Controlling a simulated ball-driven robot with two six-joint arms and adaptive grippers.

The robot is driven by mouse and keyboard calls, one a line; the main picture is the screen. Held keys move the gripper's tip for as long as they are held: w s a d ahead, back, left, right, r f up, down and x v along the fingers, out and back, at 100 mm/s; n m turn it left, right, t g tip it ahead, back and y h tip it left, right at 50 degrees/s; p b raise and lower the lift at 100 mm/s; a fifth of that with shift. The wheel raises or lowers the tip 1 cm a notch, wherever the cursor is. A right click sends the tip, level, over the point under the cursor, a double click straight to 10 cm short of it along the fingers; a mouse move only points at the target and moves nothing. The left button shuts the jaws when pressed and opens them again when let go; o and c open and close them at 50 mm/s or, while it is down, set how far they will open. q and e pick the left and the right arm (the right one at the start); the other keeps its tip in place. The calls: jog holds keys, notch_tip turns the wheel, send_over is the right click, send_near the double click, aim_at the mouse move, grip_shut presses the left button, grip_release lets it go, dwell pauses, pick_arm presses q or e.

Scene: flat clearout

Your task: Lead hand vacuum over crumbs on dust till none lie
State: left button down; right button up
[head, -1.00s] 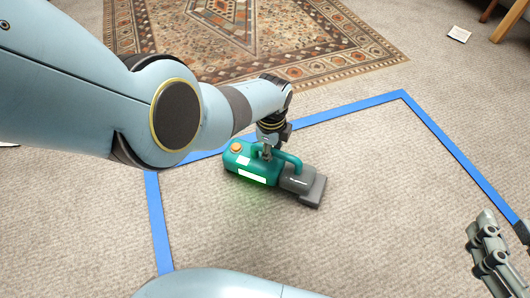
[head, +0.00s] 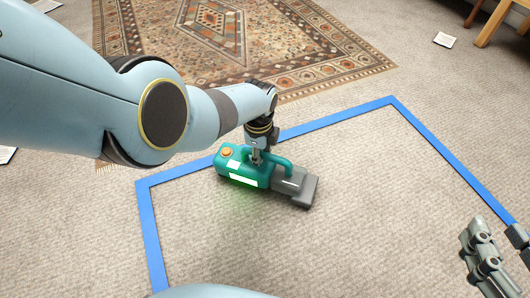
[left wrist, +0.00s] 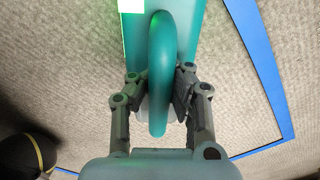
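The hand vacuum (head: 245,171) is teal with a grey nozzle (head: 301,188), an orange button and a lit green-white panel. It is at the carpet, inside the blue tape outline, with its nozzle toward the right. My left gripper (head: 257,158) is above it. In the left wrist view, that gripper's fingers (left wrist: 160,98) close around the teal handle (left wrist: 158,70) from both sides. My right gripper (head: 485,262) is at the lower right, away from the vacuum; its finger gap is unclear. I can make out no crumbs or dust on the carpet.
Blue tape (head: 330,117) outlines an area of beige carpet (head: 370,200), clear to the right of the vacuum. A patterned rug (head: 290,60) lies beyond. A white card (head: 444,40) and wooden furniture legs (head: 492,25) are at the upper right.

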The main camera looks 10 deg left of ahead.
pick_arm(q)
jog(key=shift+s+a+r+p, duration=0.1)
jog(key=shift+s+a+p, duration=0.3)
jog(key=shift+a, duration=0.25)
jog(key=shift+s+a+p, duration=0.45)
jog(key=shift+s+a, duration=0.05)
jog(key=shift+a, duration=0.3)
jog(key=shift+s+a, duration=0.35)
jog(key=shift+s+a+p, duration=0.45)
jog(key=shift+a+p, duration=0.15)
jog(key=shift+a, duration=0.15)
jog(key=shift+s+a+f, duration=0.2)
jog(key=shift+s+a, duration=0.15)
jog(key=shift+a, duration=0.05)
pick_arm(e)
jog(key=shift+t, duration=0.3)
jog(key=shift+w+r, duration=0.25)
jog(key=shift+r, duration=0.9)
jog(key=shift+w+r, duration=0.25)
jog(key=shift+r, duration=0.9)
